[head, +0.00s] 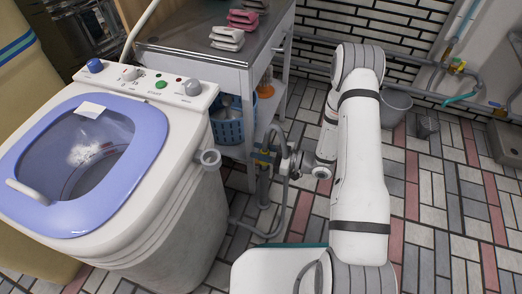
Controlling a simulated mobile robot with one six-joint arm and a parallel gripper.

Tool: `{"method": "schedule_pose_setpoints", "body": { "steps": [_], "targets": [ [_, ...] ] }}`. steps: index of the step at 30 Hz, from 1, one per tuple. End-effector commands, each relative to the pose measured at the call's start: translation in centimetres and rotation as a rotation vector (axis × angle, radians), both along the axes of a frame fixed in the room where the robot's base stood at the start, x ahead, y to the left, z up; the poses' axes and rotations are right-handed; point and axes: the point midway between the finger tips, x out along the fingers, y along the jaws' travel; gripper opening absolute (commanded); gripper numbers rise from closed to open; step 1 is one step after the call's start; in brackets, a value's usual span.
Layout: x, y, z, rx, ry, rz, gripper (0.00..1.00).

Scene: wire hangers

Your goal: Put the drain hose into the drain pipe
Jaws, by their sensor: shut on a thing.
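The grey drain hose (283,205) leaves the lower side of the washing machine, loops low over the floor, then rises and bends over near my gripper. My gripper (268,157) reaches in from the right and is shut on the upper part of the hose. An upright grey pipe (264,190), apparently the drain pipe, stands just below the gripper. The hose end is small and partly hidden by the gripper, so I cannot tell whether it is above, beside or inside the pipe mouth.
The washing machine (190,215), with its blue-rimmed lid, stands at left. A metal table (186,58) with hangers or clips on top and a blue basket (228,128) below stands behind the pipe. A grey bucket (397,106) is at back right.

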Motion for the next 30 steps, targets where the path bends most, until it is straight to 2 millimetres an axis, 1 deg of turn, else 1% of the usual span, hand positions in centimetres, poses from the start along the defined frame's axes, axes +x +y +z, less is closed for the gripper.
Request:
{"method": "schedule_pose_setpoints", "body": {
  "steps": [30],
  "targets": [
    [0.0,0.1,-2.7,0.000,0.000,0.001,0.05]
  ]
}}
